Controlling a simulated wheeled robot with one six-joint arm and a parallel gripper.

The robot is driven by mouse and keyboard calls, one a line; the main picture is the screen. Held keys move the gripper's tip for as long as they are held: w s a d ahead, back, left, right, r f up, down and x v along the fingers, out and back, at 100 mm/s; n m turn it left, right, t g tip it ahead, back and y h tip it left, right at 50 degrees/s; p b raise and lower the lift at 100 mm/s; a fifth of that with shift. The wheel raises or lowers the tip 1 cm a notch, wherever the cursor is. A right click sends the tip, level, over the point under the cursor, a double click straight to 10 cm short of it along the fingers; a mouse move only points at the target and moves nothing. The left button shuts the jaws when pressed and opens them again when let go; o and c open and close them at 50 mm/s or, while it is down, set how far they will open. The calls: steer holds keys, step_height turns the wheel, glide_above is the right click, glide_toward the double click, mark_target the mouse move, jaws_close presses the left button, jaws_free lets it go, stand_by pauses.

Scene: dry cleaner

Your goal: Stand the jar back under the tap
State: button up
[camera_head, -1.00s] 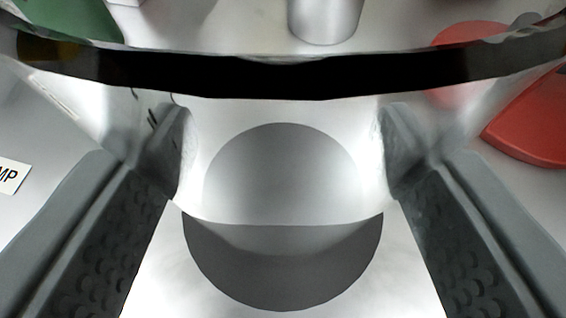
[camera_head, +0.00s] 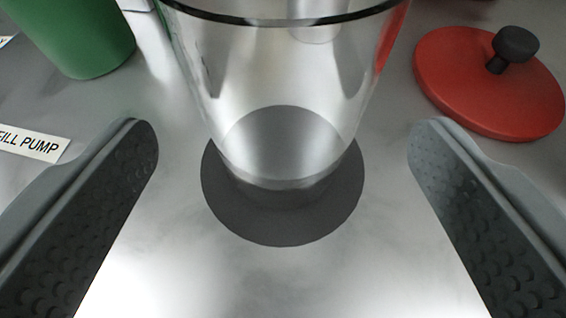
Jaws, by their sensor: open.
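A clear glass jar (camera_head: 285,75) stands upright on a dark grey round disc (camera_head: 285,225), toward the back part of it. Its dark rim crosses the top of the picture. My gripper (camera_head: 283,150) is open, with one finger well to the left of the jar and one well to the right. Neither finger touches the jar. I cannot make out the tap in this view.
A red round lid with a black knob (camera_head: 490,85) lies at the right. A green container (camera_head: 75,35) stands at the upper left. A label ending in "FILL PUMP" (camera_head: 35,143) is on the left. The metal surface (camera_head: 270,285) in front is clear.

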steer(key=v, duration=0.8)
steer(key=shift+s, duration=0.1)
steer(key=w+a+r+t+h, duration=0.1)
steer(key=a+r+t+h, duration=0.3)
steer(key=a+r, duration=1.45)
steer(key=s+a+r+y, duration=0.2)
steer(key=s+a, duration=0.6)
steer(key=a, duration=0.2)
steer(key=s+a+r+y, duration=0.2)
steer(key=s+a, duration=0.6)
steer(key=a, duration=0.2)
steer(key=shift+s+a, duration=0.2)
steer(key=shift+a, duration=0.05)
steer(key=shift+r, duration=0.15)
